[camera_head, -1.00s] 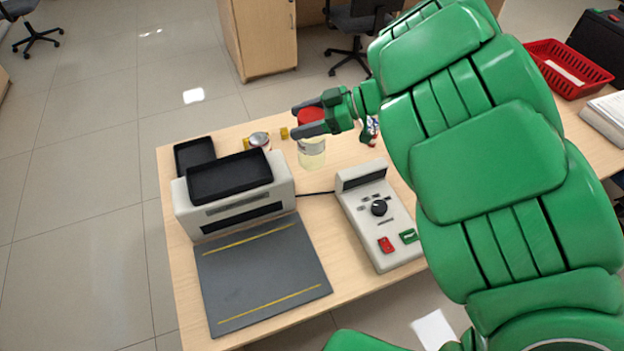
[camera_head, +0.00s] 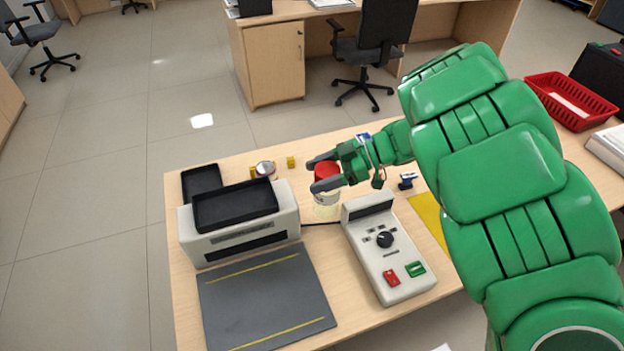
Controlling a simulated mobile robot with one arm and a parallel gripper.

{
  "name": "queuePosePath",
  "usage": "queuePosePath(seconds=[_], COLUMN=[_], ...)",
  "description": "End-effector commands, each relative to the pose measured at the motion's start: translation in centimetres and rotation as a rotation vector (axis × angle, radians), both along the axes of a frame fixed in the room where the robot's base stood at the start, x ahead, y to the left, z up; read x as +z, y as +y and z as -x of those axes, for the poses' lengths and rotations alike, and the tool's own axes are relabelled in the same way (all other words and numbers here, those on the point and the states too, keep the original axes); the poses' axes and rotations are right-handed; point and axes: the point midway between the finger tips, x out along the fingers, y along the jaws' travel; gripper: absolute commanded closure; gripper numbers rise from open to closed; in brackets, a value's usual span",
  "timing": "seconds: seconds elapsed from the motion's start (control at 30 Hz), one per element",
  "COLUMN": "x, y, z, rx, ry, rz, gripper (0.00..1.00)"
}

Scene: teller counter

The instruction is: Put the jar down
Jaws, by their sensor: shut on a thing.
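The jar (camera_head: 327,197) has a red lid and a pale, clear body. It is upright at the back of the counter (camera_head: 290,279), behind the control box. My gripper (camera_head: 318,176) reaches in from the right and is shut on the jar near its lid. The fingers cover part of the lid. I cannot tell whether the jar's base touches the counter.
A grey machine with a black tray (camera_head: 235,205) stands left of the jar, with a grey mat (camera_head: 266,297) before it. The control box (camera_head: 387,249) is close in front. A small can (camera_head: 266,170) and yellow blocks (camera_head: 291,161) stand behind. A red basket (camera_head: 570,98) is far right.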

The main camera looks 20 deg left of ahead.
Motion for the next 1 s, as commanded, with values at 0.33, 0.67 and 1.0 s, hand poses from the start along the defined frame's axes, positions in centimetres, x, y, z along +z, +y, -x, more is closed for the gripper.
queuePosePath(seconds=[0.33, 0.67, 1.0], x=[-1.7, -4.5, -6.7], y=[2.2, 3.6, 4.7], z=[-2.8, -4.5, -6.0], rx=[-0.001, 0.001, 0.001], ry=[0.002, 0.005, 0.003], rz=[-0.002, -0.001, -0.003], gripper=[0.95, 0.95, 0.95])
